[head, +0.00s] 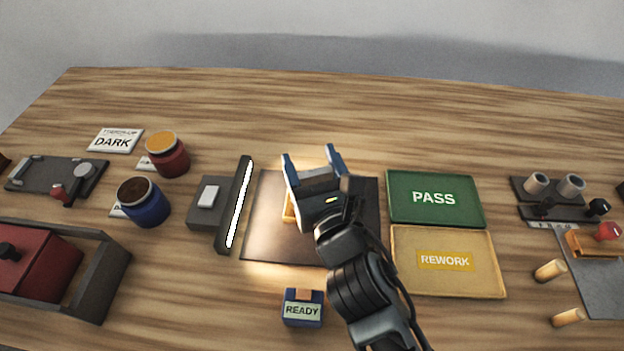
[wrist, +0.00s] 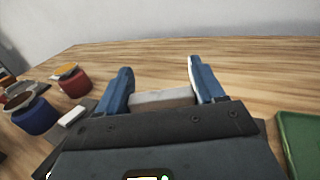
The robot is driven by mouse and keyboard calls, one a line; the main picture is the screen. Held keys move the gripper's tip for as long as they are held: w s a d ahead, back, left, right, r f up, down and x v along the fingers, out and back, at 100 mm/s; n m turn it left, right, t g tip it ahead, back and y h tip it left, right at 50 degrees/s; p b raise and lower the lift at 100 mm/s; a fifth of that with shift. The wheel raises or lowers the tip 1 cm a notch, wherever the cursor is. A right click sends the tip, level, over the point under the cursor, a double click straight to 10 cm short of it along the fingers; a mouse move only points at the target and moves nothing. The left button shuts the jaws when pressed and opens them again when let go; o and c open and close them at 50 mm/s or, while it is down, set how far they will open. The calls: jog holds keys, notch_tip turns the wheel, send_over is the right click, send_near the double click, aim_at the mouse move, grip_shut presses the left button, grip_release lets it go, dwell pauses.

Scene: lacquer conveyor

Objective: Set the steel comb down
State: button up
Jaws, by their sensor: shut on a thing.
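My gripper (head: 310,153) is raised over the dark mat at the middle of the table, its two blue fingers pointing away from me. The wrist view shows the same gripper (wrist: 160,68) with a pale grey bar between the fingers, low near the palm. This bar looks like the steel comb (wrist: 162,98), but its teeth do not show, and the gripper body hides its lower part. The fingers are shut on it. The dark mat (head: 268,245) lies below, with a yellowish piece (head: 289,208) partly hidden behind my gripper.
A lit light bar (head: 240,205) stands left of the mat. The green PASS tray (head: 460,217) and yellow REWORK tray (head: 410,275) lie right. Red (head: 172,163) and blue (head: 150,210) jars stand left. A READY box (head: 302,310) is in front. The back of the table is clear.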

aim_at(312, 178)
jog(key=shift+f+b, duration=0.8)
jog(key=shift+f, duration=0.9)
jog(key=shift+f, duration=0.15)
jog(key=o, duration=1.1)
jog(key=b+v, duration=0.2)
jog(key=v, duration=0.8)
jog(key=shift+s+d, duration=0.1)
jog(key=shift+s, duration=0.2)
jog(key=shift+s+d, duration=0.2)
jog(key=shift+s, duration=0.5)
